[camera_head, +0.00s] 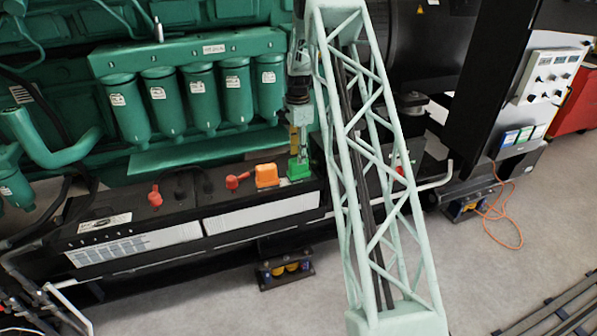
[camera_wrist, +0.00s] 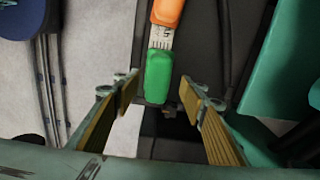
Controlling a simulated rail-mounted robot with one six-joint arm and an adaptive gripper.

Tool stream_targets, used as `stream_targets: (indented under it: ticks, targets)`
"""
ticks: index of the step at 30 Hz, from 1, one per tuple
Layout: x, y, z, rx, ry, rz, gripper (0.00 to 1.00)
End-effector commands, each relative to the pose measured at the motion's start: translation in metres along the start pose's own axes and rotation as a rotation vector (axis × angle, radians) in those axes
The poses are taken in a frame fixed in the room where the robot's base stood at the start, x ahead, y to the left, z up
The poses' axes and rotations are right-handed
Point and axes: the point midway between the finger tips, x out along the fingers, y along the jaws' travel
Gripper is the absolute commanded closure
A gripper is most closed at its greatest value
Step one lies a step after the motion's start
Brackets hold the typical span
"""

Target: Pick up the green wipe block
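The green wipe block (camera_head: 299,168) sits on top of the black battery box, to the right of an orange block. In the wrist view the green block (camera_wrist: 158,76) lies at the upper middle, its near end at about the gap between my fingertips. My gripper (camera_wrist: 161,94) is open, with one padded finger on each side of that gap and space between the fingers and the block. In the head view my gripper (camera_head: 298,148) points down just above the green block. I cannot tell the exact height between them.
The orange block (camera_head: 266,175) is close to the green one. Red terminal caps (camera_head: 155,196) and cables stand on the battery box (camera_head: 200,217). The green engine with filters (camera_head: 202,97) rises behind. My lattice arm link covers the area to the right.

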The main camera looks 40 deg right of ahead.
Motion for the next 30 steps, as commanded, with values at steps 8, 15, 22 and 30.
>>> stream_targets:
  ticks: [8, 15, 22, 30]
  targets:
    - [0.000, 0.000, 0.000, 0.000, 0.000, -0.001, 0.61]
    - [0.007, 0.001, 0.000, 0.000, 0.000, 0.000, 0.61]
    - [0.029, 0.003, -0.002, 0.000, 0.000, 0.000, 0.61]
    - [0.051, 0.003, -0.002, 0.000, 0.000, -0.001, 0.61]
